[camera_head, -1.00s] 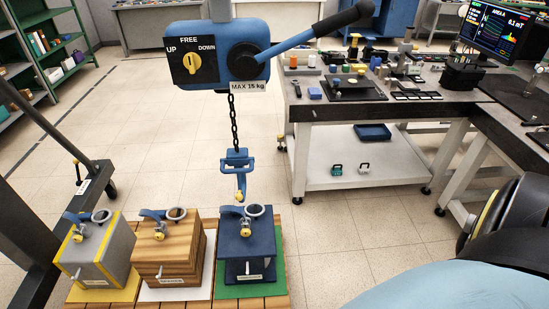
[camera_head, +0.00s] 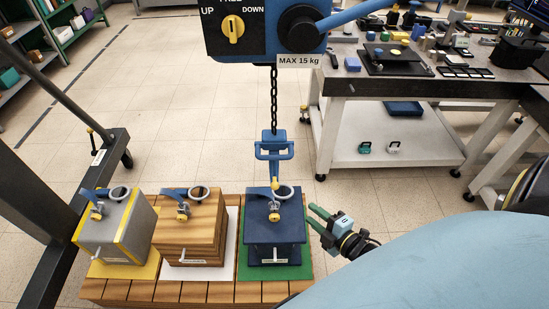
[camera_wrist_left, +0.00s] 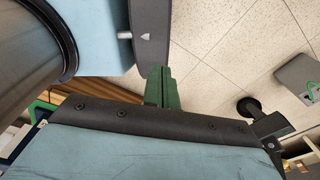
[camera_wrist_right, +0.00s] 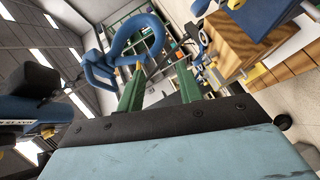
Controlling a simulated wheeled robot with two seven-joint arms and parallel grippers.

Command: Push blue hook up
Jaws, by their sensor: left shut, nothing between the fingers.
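The blue hook (camera_head: 274,137) hangs on a black chain from the blue hoist, with its lower end just above the ring on the dark blue block (camera_head: 262,231). My right gripper (camera_head: 311,215) is open and empty, to the right of that block, lower than the hook and apart from it. In the right wrist view the hook (camera_wrist_right: 140,38) shows beyond and to the upper left of the two spread green fingers (camera_wrist_right: 160,68). My left gripper (camera_wrist_left: 160,70) is shut and empty in the left wrist view, over the floor. It does not show in the head view.
The hoist (camera_head: 262,35) has a knob panel and a "MAX 15 kg" label. A wooden block (camera_head: 190,235) and a grey block (camera_head: 112,240) stand left of the dark blue block on the slatted platform (camera_head: 205,290). A workbench (camera_head: 400,82) stands behind on the right.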

